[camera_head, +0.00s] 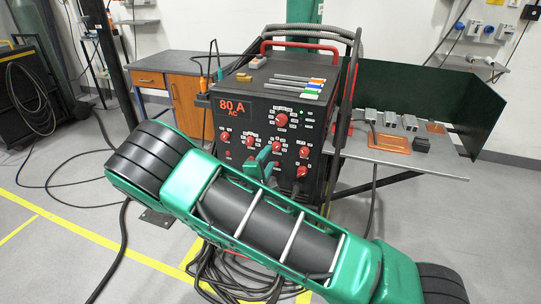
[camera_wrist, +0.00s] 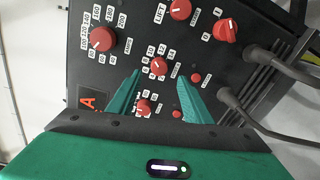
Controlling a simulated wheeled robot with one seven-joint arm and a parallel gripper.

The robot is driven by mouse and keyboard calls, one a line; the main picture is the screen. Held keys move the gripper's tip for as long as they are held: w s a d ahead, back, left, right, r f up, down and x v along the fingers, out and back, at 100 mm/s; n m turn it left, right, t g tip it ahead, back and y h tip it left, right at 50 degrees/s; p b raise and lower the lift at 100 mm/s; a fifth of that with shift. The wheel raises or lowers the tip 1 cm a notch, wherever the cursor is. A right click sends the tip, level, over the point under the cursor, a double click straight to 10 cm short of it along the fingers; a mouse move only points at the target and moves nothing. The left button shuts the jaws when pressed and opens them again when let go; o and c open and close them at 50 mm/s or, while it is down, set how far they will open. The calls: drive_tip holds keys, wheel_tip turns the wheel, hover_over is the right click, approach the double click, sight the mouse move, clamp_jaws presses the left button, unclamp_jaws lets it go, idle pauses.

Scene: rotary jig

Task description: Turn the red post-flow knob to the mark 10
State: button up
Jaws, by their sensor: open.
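The red knob (camera_wrist: 158,66) with a scale that includes 10, 12 and 14 sits near the middle of the wrist view. I take it as the post-flow knob, but its name is too small to read. Its white pointer line is too small to match to a mark. My gripper (camera_wrist: 159,83) is open, with its two green fingertips on either side of this knob and just short of it in the picture. I cannot tell whether they touch it. In the head view, my gripper (camera_head: 263,160) is in front of the panel and hides part of it.
The black welding machine (camera_head: 238,104) reads 80 A AC. Other red knobs surround the one between my fingers: a large one (camera_wrist: 102,39), a smaller one (camera_wrist: 143,106) and one at the upper right (camera_wrist: 227,30). Thick cables (camera_wrist: 285,72) leave the panel. A metal table (camera_head: 350,150) stands at right.

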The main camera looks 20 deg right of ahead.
drive_tip(key=shift+v, duration=2.3)
drive_tip(key=shift+f, duration=0.1)
drive_tip(key=s+d+r+m+g, duration=0.2)
drive_tip(key=s+d+m+g, duration=0.5)
drive_tip(key=d, duration=0.5)
drive_tip(key=s+d+r+m+g, duration=0.2)
drive_tip(key=s+d+m+g, duration=0.5)
drive_tip(key=d, duration=0.5)
drive_tip(key=s+a+r+m+y, duration=0.1)
drive_tip(key=s+r+y, duration=0.3)
drive_tip(key=s, duration=0.9)
drive_tip(key=s+a+r+m+y, duration=0.2)
drive_tip(key=s+r+m+y, duration=0.2)
drive_tip(key=s, duration=1)
drive_tip(key=shift+r+m+y, duration=0.3)
drive_tip(key=shift+r+y, duration=0.4)
drive_tip(key=shift+y, duration=0.3)
